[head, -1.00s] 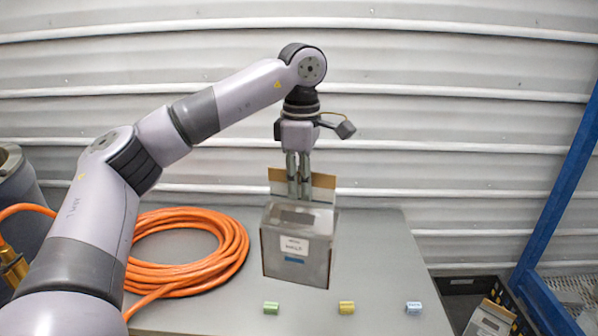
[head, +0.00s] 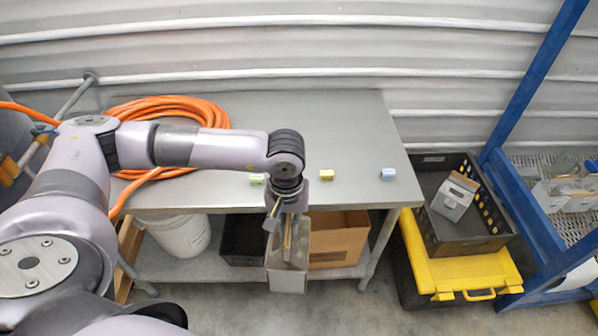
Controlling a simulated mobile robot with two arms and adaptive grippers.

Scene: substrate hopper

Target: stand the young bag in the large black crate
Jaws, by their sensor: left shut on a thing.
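My left gripper (head: 287,238) is shut on a grey, box-shaped bag (head: 287,279), which hangs below it in front of the table's front edge. The bag's label is not readable now, so I cannot confirm from it that this is the young bag. The large black crate (head: 489,192) with slotted walls is at the right, well to the right of my gripper. A similar pale bag (head: 454,197) with a dark label leans tilted inside it. The crate has bare floor around that bag. My right gripper is not in view.
The grey table (head: 300,120) carries an orange hose (head: 165,110) and small green, yellow (head: 326,175) and blue (head: 388,174) blocks. Below are a cardboard box (head: 338,240) and a white bucket (head: 175,235). A yellow-lidded box (head: 465,275) supports the crate. A blue frame (head: 535,225) stands right.

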